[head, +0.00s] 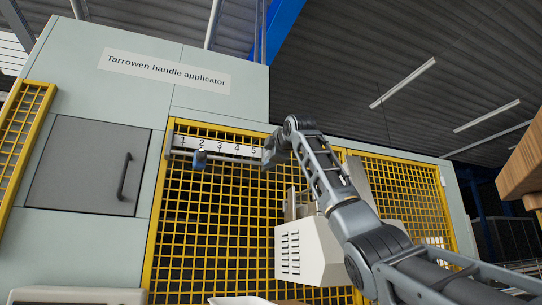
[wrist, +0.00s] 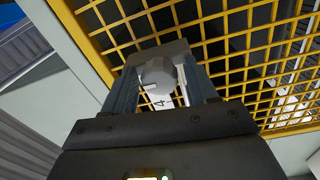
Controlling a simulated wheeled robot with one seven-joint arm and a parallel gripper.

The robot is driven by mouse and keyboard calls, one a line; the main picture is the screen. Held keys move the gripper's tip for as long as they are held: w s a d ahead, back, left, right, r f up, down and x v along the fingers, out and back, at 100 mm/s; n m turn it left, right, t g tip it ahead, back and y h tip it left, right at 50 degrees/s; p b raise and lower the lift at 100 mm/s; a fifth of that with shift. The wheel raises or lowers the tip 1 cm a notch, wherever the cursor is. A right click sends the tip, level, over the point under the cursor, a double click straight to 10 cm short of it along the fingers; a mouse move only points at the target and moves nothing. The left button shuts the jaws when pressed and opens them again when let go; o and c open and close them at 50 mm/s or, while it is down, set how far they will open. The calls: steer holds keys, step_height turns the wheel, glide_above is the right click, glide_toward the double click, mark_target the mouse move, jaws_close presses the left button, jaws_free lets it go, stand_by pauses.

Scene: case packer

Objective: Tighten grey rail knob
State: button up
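The grey rail knob (wrist: 156,76) is a faceted, rounded knob in front of a grey block (wrist: 173,50). In the wrist view it sits between the two fingers of my gripper (wrist: 160,80) and nearly fills the gap. I cannot tell whether both fingers press on it. In the head view my gripper (head: 270,156) is at the right end of the numbered rail scale (head: 220,147), just past the 5, and hides the grey knob. A blue carriage (head: 199,161) with its own small knob hangs on the rail near the 2.
Yellow mesh guards (head: 215,215) lie behind the rail. A grey door (head: 85,165) with a dark handle is at the left, under the sign "Tarrowen handle applicator" (head: 164,68). A pale vented box (head: 308,252) stands below my arm. A brown wooden object (head: 525,160) is at the right edge.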

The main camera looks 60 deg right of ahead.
steer(key=shift+o, duration=0.3)
steer(key=b+v, duration=0.3)
steer(key=v, duration=0.4)
steer(key=shift+s+a, duration=0.25)
steer(key=shift+s, duration=0.05)
steer(key=shift+f, duration=0.1)
